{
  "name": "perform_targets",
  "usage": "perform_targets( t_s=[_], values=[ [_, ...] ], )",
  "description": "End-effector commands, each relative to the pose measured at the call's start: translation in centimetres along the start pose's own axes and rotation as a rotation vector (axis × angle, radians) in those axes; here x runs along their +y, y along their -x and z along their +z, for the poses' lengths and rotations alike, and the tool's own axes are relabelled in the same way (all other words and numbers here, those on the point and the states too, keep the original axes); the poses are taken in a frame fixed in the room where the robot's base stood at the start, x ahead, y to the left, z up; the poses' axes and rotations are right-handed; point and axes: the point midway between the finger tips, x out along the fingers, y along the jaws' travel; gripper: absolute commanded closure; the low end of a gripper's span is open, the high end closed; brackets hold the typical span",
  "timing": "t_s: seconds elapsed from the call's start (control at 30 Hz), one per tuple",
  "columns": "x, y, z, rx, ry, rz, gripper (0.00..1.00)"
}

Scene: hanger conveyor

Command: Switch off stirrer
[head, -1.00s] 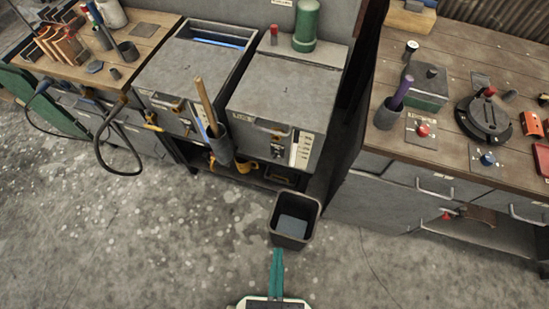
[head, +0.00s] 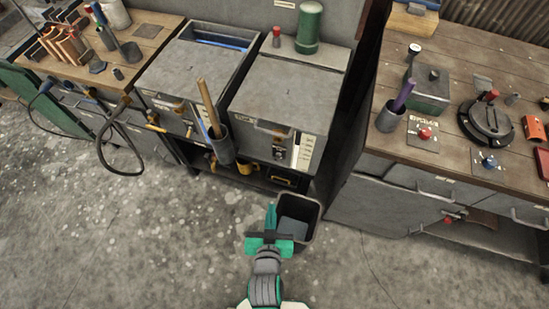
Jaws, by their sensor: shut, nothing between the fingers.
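My gripper (head: 270,212) has teal fingers and is shut and empty. It is low in the middle of the head view, over the left side of the dark bin, apart from the tanks and the right bench. No part is plainly readable as the stirrer. The right grey tank (head: 268,135) has a front panel with a dark knob (head: 279,153) and a pale label strip (head: 305,153). On the right bench, a red button (head: 425,134) and a blue knob (head: 489,161) sit on small plates. The plate lettering is too small to read surely.
A dark bin (head: 310,235) stands on the floor by my gripper. The left tank (head: 190,70) has a blue interior. A holder with wooden sticks (head: 222,148) hangs between the tanks. The right bench (head: 450,60) carries a purple-handled tool and a round dark device. Floor at left is clear.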

Motion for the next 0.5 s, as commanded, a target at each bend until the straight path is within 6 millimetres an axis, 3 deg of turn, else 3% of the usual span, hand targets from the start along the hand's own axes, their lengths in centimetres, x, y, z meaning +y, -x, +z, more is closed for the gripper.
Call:
perform_targets(
  t_s=[0.2,0.5],
  values=[
    [-0.6,-4.6,-2.1,-0.052,-0.016,0.038,1.0],
    [-1.2,-9.5,-5.8,-0.121,-0.056,0.116,1.0]
  ],
)
